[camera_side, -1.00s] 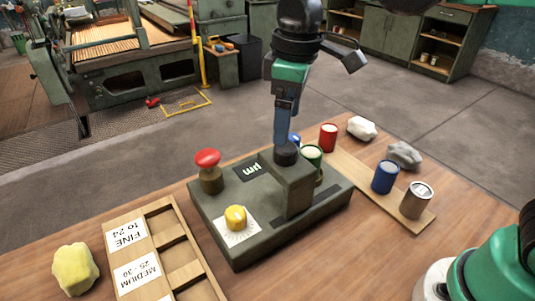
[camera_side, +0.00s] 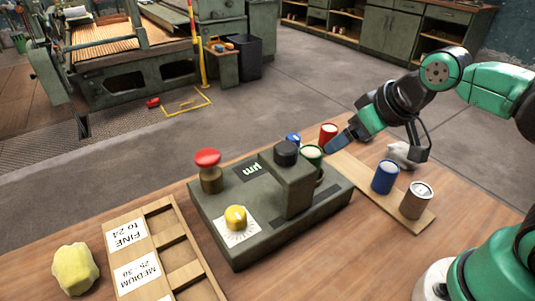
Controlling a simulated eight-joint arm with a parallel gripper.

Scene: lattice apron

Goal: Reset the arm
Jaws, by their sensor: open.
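My gripper (camera_side: 376,150) is open, its two fingers spread wide and nothing between them. It hangs tilted over the right part of the wooden table, above the board with cans, reached from the right by my green and black arm. One finger passes close to the red can (camera_side: 328,135) in the picture; I cannot tell whether they touch.
A labelled tray (camera_side: 185,255) and yellow lump (camera_side: 75,268) are at left.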

